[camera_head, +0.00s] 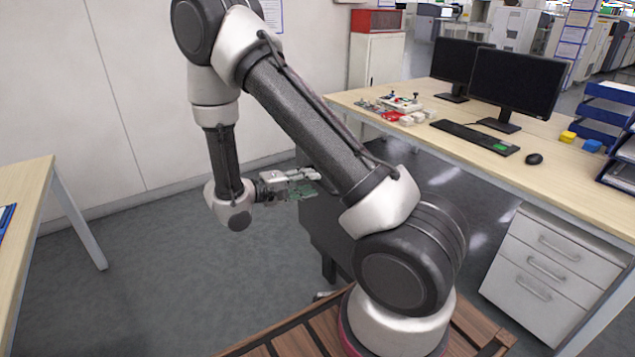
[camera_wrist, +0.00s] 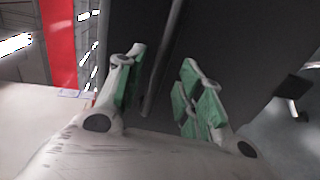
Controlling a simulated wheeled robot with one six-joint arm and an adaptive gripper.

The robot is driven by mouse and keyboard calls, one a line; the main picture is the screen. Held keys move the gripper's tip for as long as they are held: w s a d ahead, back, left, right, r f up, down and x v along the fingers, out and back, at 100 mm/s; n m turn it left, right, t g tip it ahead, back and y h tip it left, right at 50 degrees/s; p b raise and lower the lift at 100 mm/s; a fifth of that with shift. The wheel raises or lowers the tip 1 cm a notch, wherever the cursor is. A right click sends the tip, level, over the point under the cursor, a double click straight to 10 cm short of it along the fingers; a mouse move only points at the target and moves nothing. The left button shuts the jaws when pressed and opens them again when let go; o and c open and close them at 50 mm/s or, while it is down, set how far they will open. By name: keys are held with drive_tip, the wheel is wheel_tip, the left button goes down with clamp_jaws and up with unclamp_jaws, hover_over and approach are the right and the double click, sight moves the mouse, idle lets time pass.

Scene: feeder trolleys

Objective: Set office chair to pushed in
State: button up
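The office chair (camera_head: 328,228) is dark grey and stands behind my arm, in front of the desk. My arm hides much of it; a flat panel, a post and part of the foot show below. My gripper (camera_head: 308,183) points right, close to the chair's left side. In the wrist view the green-padded fingers of my gripper (camera_wrist: 163,95) are apart, with a dark chair panel (camera_wrist: 235,45) filling the space beyond. A narrow grey edge lies between the fingers. I cannot tell whether they touch the chair.
The desk (camera_head: 455,150) carries two monitors (camera_head: 515,82), a keyboard (camera_head: 475,137) and small parts. A white drawer unit (camera_head: 550,275) stands under its right part. Another table (camera_head: 25,185) is at the left edge. Grey floor (camera_head: 150,265) is clear between.

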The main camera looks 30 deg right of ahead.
drive_tip(key=shift+d+f, duration=0.2)
drive_tip(key=shift+d, duration=0.7)
drive_tip(key=shift+d+f, duration=0.2)
drive_tip(key=shift+d, duration=0.65)
drive_tip(key=shift+c, duration=0.4)
clamp_jaws()
